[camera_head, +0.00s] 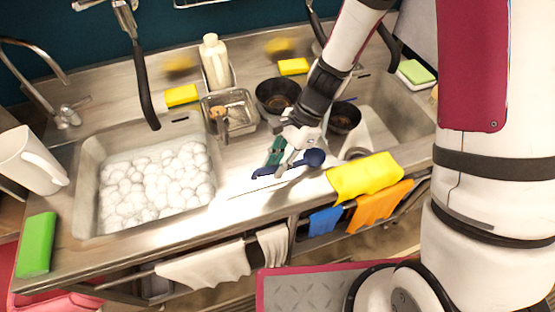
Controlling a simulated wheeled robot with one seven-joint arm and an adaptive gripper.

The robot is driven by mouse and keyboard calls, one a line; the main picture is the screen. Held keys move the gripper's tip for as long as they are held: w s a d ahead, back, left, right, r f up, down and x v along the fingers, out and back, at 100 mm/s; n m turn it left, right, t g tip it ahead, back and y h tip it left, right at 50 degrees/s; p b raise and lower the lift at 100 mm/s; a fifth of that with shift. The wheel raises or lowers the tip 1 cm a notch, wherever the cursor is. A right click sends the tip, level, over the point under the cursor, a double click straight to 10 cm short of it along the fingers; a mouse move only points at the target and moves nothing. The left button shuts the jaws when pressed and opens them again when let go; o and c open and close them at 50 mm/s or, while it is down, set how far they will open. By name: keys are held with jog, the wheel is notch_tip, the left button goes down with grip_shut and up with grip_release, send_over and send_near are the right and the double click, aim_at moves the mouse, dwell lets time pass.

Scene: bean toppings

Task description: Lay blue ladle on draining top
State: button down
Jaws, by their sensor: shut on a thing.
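The blue ladle (314,158) is in the head view, low over the metal strip between the two sinks. Its dark round bowl points right and its handle runs left. My gripper (287,161) reaches down from the upper right and is shut on the ladle near the middle of its length. The fingertips are small and partly hidden. The draining top (236,187) is the shiny steel surface under and around the ladle. I cannot tell whether the ladle touches it. A teal-green piece (275,151) shows just left of my gripper.
A foam-filled sink (88,190) lies left and another sink (392,112) right. A glass dish (240,127), dark bowls (278,95) and a white bottle (214,62) stand behind. A yellow cloth (364,177) hangs over the front edge. Steel left of the ladle is clear.

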jog(key=c, duration=1.4)
grip_release()
jog(key=shift+o, duration=0.2)
jog(key=v, duration=1.2)
jog(key=shift+s, duration=0.1)
